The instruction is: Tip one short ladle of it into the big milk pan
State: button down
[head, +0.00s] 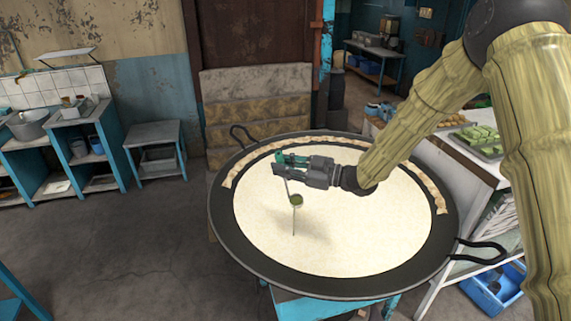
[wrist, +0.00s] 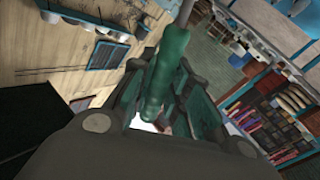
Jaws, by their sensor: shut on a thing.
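The big milk pan (head: 225,225) is wide and dark, with looped handles, and holds pale milk (head: 365,230). A wrinkled cream-coloured band (head: 436,190) lies along its far and right inner edge. My gripper (head: 288,166) is over the pan, left of its middle, shut on the ladle's green handle. The handle (wrist: 166,65) also shows between the fingers in the wrist view. The ladle's small bowl (head: 296,200) hangs above the milk and looks greenish inside. A thin line drops from the bowl towards the milk; it looks like a fine stream. A shadow lies on the milk nearby.
A white side table (head: 440,165) with a tray of green pieces (head: 480,138) stands at the right, a blue crate (head: 495,290) low beside it. A small stool (head: 153,135) and a tiled counter with a metal bowl (head: 28,123) stand left. The left floor is clear.

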jog(key=shift+s+a+f, duration=0.1)
jog(key=shift+f, duration=0.35)
jog(key=shift+w+a+f+n+b, duration=0.2)
jog(key=shift+w+f+n+b, duration=0.1)
jog(key=shift+f+n+b, duration=0.35)
jog(key=s+a+f+n+b, duration=0.3)
jog(key=s+f+n+b, duration=0.7)
jog(key=b, duration=1)
jog(key=shift+s+f, duration=0.8)
jog(key=shift+f, duration=0.05)
